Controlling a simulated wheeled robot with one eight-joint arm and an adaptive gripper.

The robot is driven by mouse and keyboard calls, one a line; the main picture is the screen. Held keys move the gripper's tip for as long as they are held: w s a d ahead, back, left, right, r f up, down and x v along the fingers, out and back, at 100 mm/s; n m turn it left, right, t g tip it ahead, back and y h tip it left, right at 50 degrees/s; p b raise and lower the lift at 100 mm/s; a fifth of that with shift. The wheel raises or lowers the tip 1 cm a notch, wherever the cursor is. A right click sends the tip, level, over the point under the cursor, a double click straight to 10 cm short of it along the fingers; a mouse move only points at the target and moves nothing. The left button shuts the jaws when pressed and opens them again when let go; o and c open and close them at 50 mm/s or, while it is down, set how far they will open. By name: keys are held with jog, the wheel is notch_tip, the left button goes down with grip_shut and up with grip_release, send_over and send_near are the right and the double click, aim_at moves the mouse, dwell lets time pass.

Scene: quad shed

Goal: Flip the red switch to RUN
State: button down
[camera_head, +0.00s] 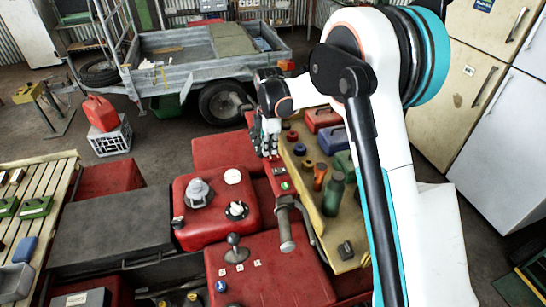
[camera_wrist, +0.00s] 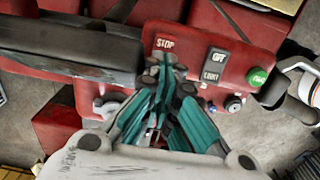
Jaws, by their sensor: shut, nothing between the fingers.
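A red control panel (camera_wrist: 195,38) crosses the wrist view, with a STOP label (camera_wrist: 165,43) at its left. The red switch cannot be made out for sure; the fingers cover part of the panel.
A red tank (camera_head: 215,212) with knobs stands left of the panel, and a grey-black handlebar grip (camera_head: 286,235) is nearer. A yellow tray (camera_head: 345,260) with bottles and cans lies close on the right.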

aim_at(270, 157)
jog(key=shift+f+b, duration=0.65)
jog(key=shift+f, duration=0.25)
dwell(0.3)
jog(key=shift+r, duration=0.1)
jog(key=shift+r+p, duration=1.35)
jog(key=shift+r, duration=2.1)
